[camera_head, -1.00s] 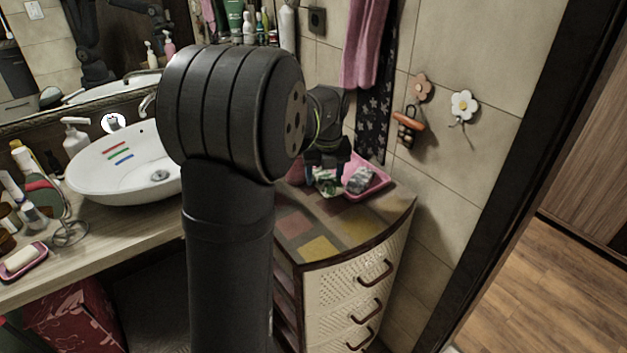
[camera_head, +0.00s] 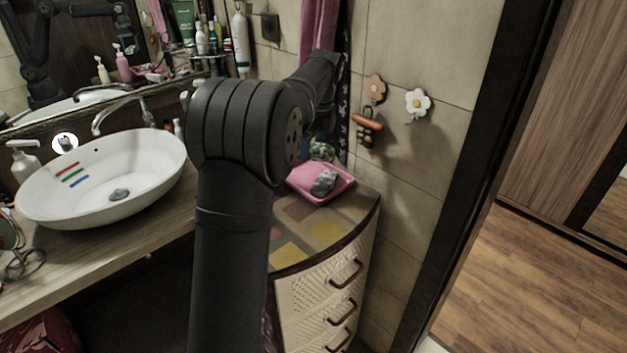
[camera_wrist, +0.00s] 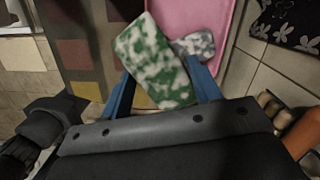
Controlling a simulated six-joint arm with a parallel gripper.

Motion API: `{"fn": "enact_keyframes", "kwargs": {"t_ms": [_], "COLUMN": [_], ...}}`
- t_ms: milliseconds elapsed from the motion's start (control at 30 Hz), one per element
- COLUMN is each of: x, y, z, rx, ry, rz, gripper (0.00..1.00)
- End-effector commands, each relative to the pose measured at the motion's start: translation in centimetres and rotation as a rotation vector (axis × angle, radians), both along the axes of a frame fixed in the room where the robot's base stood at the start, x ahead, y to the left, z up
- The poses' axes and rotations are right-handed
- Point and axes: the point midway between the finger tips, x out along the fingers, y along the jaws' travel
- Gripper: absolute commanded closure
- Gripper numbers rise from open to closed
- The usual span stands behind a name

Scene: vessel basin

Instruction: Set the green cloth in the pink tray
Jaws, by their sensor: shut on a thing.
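The green and white patterned cloth (camera_wrist: 150,48) is held between the blue fingers of my gripper (camera_wrist: 161,72) in the wrist view. In the head view the cloth (camera_head: 321,150) shows above the far side of the pink tray (camera_head: 338,191), apparently raised clear of it. The tray lies on the cabinet top; its pink floor (camera_wrist: 190,14) also shows beyond the cloth in the wrist view. My arm hides most of the gripper in the head view.
A grey-and-white bundle (camera_head: 323,182) lies in the tray. The patterned cabinet top (camera_head: 310,220) is bare in front of it. A tiled wall with flower hooks (camera_head: 417,102) stands close on the right. A white basin (camera_head: 110,180) is on the left.

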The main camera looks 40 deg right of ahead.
Motion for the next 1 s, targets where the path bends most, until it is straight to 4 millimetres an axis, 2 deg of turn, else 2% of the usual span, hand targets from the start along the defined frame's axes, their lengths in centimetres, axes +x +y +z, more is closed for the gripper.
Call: {"fn": "enact_keyframes", "kwargs": {"t_ms": [200,500,767,1000], "x": [3.9,7.3,8.2,8.1], "y": [-2.5,-4.1,-4.4,-4.3], "z": [-0.5,-1.4,-2.4,-6.7], "rx": [0.001,0.001,0.003,0.004], "ry": [0.001,0.002,0.003,0.004], "rz": [0.369,0.796,0.939,0.944], "gripper": [0.68,0.68,0.68,0.69]}}
